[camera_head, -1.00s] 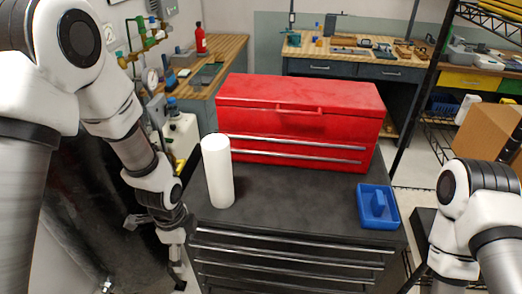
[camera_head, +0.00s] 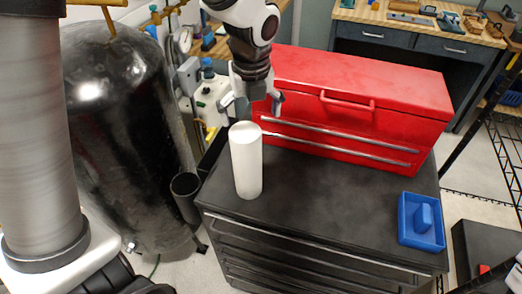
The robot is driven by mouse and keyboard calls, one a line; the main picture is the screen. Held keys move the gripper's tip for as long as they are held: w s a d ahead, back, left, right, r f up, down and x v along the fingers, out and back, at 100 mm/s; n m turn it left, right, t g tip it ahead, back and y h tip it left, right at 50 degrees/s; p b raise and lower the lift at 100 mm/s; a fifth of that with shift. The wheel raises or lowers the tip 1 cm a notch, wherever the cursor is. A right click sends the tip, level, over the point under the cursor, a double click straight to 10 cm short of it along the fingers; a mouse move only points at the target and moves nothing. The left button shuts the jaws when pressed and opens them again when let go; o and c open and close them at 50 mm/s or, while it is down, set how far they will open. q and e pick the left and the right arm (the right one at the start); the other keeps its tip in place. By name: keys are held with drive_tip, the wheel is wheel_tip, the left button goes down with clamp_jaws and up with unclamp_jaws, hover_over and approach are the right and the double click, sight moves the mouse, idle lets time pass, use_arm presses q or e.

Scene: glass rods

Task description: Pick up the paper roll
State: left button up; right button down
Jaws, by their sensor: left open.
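The white paper roll (camera_head: 247,168) stands upright on the dark top of the drawer cabinet (camera_head: 330,205), near its left end. My left gripper (camera_head: 251,107) points down just above and slightly behind the roll's top in the picture. Its two fingers are spread apart, one toward each side of the roll, with nothing between them. I cannot tell the exact gap between fingertips and roll.
A red toolbox (camera_head: 345,105) stands right behind the roll. A blue tray (camera_head: 421,222) lies at the cabinet's right end, with clear cabinet top between it and the roll. A black tank (camera_head: 125,130) stands to the left.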

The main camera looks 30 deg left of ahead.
sight(246, 133)
use_arm(q)
drive_tip(key=s+f, duration=0.2)
drive_tip(key=shift+s+a+f+p, duration=0.2)
drive_tip(key=shift+s+f+p, duration=0.05)
drive_tip(key=shift+f+p, duration=0.15)
drive_tip(key=f, duration=0.2)
drive_tip(key=w+f, duration=0.1)
drive_tip(key=f, duration=0.1)
drive_tip(key=shift+w+a, duration=0.15)
drive_tip(key=shift+w+f, duration=0.1)
drive_tip(key=shift+w, duration=0.1)
drive_tip(key=shift+s, duration=0.1)
drive_tip(key=shift+s+r, duration=0.25)
drive_tip(key=shift+s, duration=0.2)
drive_tip(key=c, duration=1.6)
drive_tip(key=shift+w, duration=0.1)
drive_tip(key=shift+c, duration=0.5)
use_arm(e)
drive_tip(key=shift+s+r, duration=0.65)
drive_tip(key=shift+r, duration=0.05)
drive_tip(key=shift+r, duration=0.1)
